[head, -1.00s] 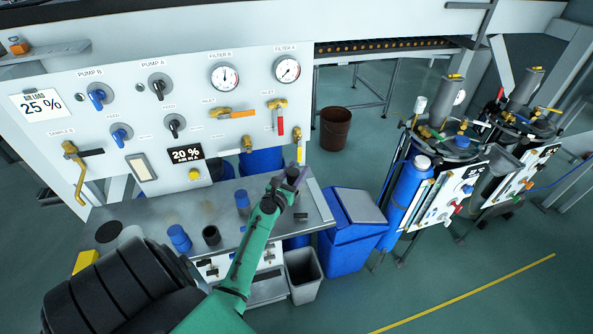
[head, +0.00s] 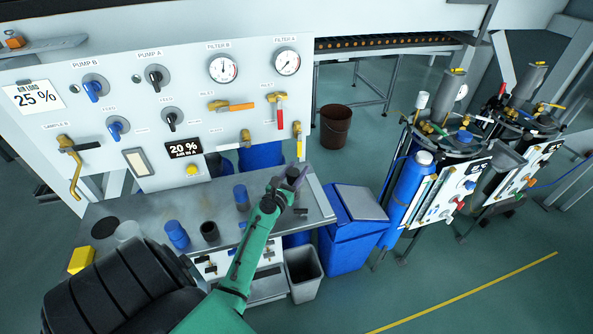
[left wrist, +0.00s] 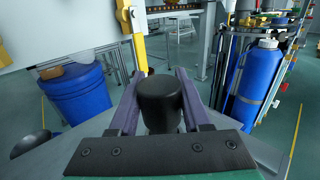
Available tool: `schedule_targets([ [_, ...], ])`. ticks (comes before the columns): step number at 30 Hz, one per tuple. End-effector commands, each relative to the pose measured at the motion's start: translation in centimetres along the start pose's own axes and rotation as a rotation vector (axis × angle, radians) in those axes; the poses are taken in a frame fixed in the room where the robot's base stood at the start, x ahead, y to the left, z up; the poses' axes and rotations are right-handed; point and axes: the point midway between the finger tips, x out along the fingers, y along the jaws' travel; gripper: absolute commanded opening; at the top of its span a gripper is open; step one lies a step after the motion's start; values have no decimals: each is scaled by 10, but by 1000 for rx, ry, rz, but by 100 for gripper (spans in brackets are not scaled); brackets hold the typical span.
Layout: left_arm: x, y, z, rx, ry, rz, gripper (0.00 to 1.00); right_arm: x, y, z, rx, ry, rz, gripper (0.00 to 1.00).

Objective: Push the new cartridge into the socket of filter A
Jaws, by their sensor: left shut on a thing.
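My left gripper (head: 297,179) reaches over the right end of the metal bench (head: 120,205), below the FILTER A gauge (head: 287,62). In the left wrist view its two purple fingers (left wrist: 160,95) are shut on an upright black cylinder (left wrist: 160,103) with a rounded top. Its lower part is hidden by the gripper's dark palm plate, so I cannot tell whether it sits in a socket. No filter A socket can be made out. My right gripper is not in view.
The valve panel (head: 205,140) rises behind. A blue bin (head: 350,240) stands right of the bench, near a grey bin (head: 303,274).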

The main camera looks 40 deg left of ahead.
Motion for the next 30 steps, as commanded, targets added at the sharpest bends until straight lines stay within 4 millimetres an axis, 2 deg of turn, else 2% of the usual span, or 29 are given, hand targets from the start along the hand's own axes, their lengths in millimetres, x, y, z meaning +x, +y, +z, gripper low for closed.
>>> schedule_targets([
  [30, 0, 0, -23, 0, -1, 0, 0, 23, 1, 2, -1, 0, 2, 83],
])
